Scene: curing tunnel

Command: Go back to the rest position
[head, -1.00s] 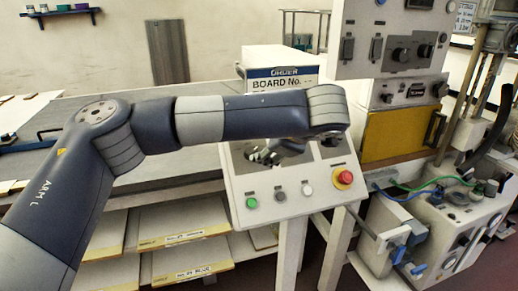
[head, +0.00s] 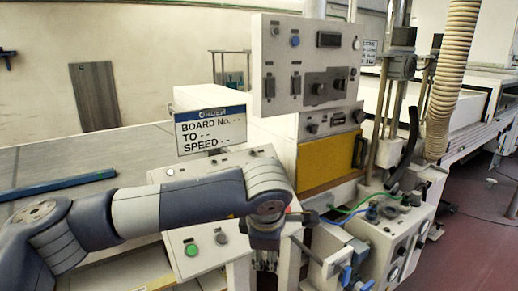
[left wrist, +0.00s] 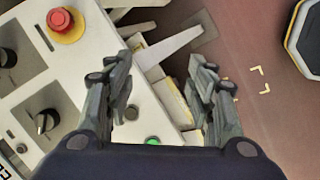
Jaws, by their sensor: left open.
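My left arm reaches in from the left in the head view, across the front of a sloped control panel (head: 160,177). My left gripper (head: 265,265) hangs below the wrist, small and partly hidden there. In the left wrist view the left gripper (left wrist: 160,72) is open, its two fingers apart with nothing between them. The panel's red emergency stop (left wrist: 65,25) is left of the fingers, and a green button (left wrist: 152,141) shows low between them. My right gripper is in neither view.
An order sign (head: 210,130) stands behind the panel. An upright switch box (head: 305,65) and a yellow door (head: 328,162) are beyond. A unit with hoses (head: 385,235) stands right of my wrist. A blue bar (head: 65,185) lies on the grey table. Red floor is open at far right.

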